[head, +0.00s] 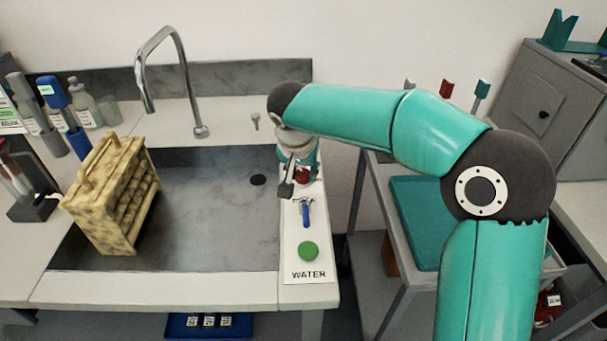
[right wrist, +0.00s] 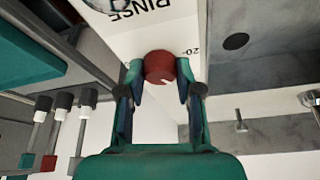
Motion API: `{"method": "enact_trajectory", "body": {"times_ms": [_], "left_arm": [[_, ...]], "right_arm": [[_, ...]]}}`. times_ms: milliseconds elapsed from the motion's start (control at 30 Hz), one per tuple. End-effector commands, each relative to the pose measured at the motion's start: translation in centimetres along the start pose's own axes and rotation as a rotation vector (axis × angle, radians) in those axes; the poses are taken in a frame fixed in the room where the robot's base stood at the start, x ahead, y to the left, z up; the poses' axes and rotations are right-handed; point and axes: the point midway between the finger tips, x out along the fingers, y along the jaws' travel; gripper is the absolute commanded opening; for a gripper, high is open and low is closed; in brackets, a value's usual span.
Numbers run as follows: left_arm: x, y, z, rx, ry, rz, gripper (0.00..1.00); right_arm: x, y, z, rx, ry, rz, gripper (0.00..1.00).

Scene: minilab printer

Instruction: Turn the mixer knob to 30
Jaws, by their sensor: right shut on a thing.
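The red mixer knob (head: 303,174) sits on the white control panel (head: 295,268) at the right edge of the sink, mostly hidden by my right arm in the head view. In the right wrist view the round red knob (right wrist: 160,67) is between the two fingers of my right gripper (right wrist: 161,78), which is shut on it. A small white mark shows on the knob. A "20" marking is printed on the panel just right of the knob in that view; other scale numbers are hidden. My left gripper is not in view.
A blue lever (head: 306,213) and a green button (head: 308,251) are nearer on the panel, above the word WATER. A wooden rack (head: 112,195) stands in the sink's left side; the tap (head: 165,60) is behind. A teal-topped cart (head: 413,225) is at the right.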

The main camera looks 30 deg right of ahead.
Motion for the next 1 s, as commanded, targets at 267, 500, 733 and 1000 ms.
{"method": "enact_trajectory", "body": {"times_ms": [267,500,733,1000], "left_arm": [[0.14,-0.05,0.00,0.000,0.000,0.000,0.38],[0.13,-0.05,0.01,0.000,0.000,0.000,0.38],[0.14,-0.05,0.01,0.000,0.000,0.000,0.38],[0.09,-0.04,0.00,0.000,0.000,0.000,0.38]], "right_arm": [[-0.03,0.02,0.03,0.022,-0.002,0.011,0.00],[-0.02,0.02,0.04,0.022,-0.002,0.010,0.00],[-0.01,0.01,0.03,0.021,-0.001,0.009,0.59],[-0.16,-0.02,0.01,0.021,0.000,0.008,0.59]]}}
